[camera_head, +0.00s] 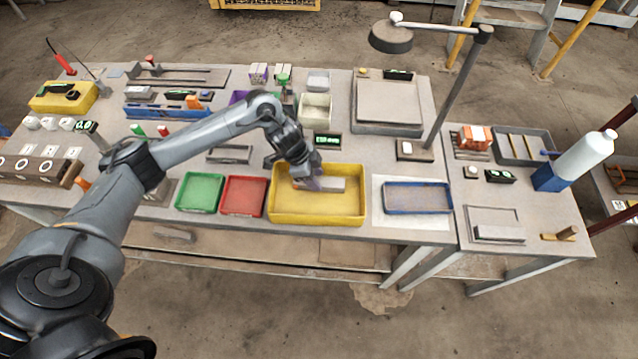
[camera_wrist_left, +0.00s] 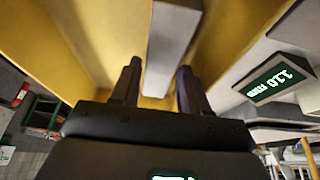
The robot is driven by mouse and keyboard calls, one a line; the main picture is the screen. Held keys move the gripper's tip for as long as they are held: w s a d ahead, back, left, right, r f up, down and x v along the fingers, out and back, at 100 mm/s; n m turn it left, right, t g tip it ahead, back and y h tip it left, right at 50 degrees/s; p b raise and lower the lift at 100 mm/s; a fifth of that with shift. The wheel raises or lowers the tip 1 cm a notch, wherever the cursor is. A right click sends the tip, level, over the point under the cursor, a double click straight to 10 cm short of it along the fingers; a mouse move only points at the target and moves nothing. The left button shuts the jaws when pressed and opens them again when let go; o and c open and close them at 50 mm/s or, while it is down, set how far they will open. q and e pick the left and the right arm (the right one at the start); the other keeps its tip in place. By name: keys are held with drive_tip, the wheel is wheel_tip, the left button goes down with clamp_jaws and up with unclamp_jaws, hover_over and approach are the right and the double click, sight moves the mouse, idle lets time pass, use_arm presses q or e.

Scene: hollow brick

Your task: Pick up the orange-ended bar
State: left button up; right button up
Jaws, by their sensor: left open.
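A light grey bar (camera_head: 333,184) lies in the yellow tray (camera_head: 317,219) at the front middle of the bench. No orange end shows on it, so I cannot tell whether it is the orange-ended bar. My left gripper (camera_head: 308,182) reaches down into the tray at the bar's left part and partly hides it. In the left wrist view, the open fingers (camera_wrist_left: 158,75) stand to either side of the near end of the grey bar (camera_wrist_left: 172,45), with gaps showing. My right gripper is in neither view.
The yellow tray's walls rise close around the gripper. Red (camera_head: 244,196) and green (camera_head: 200,192) trays stand to its left, and a blue-rimmed tray (camera_head: 418,198) to its right. A small display box (camera_head: 327,141) stands just behind it. A lamp post (camera_head: 459,90) rises at the right.

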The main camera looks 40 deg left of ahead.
use_arm(q)
drive_tip(key=shift+w+d+f, duration=0.15)
drive_tip(key=shift+d+f, duration=0.05)
drive_tip(key=shift+f, duration=0.4)
clamp_jaws()
drive_tip(key=shift+r, duration=0.15)
